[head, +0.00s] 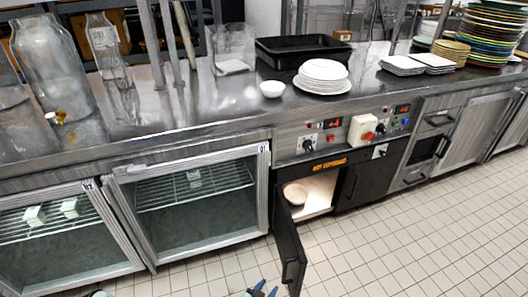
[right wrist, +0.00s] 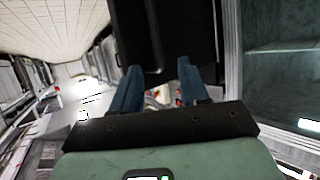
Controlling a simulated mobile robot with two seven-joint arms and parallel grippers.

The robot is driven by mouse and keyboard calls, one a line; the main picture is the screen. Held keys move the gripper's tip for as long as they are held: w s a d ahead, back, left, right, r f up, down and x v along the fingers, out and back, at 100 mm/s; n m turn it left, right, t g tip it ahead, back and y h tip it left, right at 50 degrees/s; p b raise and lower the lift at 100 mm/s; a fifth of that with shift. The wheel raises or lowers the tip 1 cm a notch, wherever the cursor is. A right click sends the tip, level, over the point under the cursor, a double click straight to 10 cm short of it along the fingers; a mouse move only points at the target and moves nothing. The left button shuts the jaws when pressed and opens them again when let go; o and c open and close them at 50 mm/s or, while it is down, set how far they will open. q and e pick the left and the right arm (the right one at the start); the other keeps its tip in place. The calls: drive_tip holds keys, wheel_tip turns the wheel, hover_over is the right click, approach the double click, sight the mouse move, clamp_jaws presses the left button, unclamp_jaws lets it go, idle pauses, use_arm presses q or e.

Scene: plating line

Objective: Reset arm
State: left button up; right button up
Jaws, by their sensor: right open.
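My right gripper (head: 263,292) shows at the bottom edge of the head view, only its blue fingertips in sight. It is just left of the lower end of the open black cupboard door (head: 289,248). In the right wrist view the right gripper (right wrist: 157,82) has its two blue fingers apart, with nothing held between them. A dark panel (right wrist: 165,40) lies beyond the fingers. My left gripper is out of sight; only a small teal bit shows at the bottom left edge.
The open warming cupboard (head: 318,192) holds a pale round dish (head: 295,194). A steel counter (head: 200,110) carries a plate stack (head: 322,76), a white bowl (head: 272,89), a black tray (head: 303,48) and glass jars (head: 50,65). The tiled floor (head: 410,240) is clear at right.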

drive_tip(key=s+d+f+n+g+y, duration=0.1)
drive_tip(key=s+d+f+g+y, duration=0.4)
drive_tip(key=s+d, duration=0.5)
drive_tip(key=s+d+g+y, duration=0.2)
drive_tip(key=s, duration=0.6)
drive_tip(key=s+d+g+y, duration=0.2)
drive_tip(key=s+d, duration=0.1)
drive_tip(key=s, duration=0.5)
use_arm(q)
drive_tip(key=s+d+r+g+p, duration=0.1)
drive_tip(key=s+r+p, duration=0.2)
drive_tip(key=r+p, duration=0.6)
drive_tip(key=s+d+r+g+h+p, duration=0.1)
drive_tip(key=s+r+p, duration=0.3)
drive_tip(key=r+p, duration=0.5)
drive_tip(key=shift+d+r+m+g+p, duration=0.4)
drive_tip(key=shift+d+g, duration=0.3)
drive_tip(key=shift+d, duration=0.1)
use_arm(e)
drive_tip(key=s+a+r+g, duration=0.1)
drive_tip(key=s+r, duration=0.1)
drive_tip(key=r, duration=0.4)
drive_tip(key=s+a+r+g+y, duration=0.1)
drive_tip(key=s+a+r, duration=0.1)
drive_tip(key=r, duration=0.4)
drive_tip(key=s+a+r+n+g, duration=0.1)
drive_tip(key=s+r, duration=0.3)
drive_tip(key=r, duration=0.3)
drive_tip(key=shift+a+y, duration=0.2)
drive_tip(key=shift+y, duration=0.1)
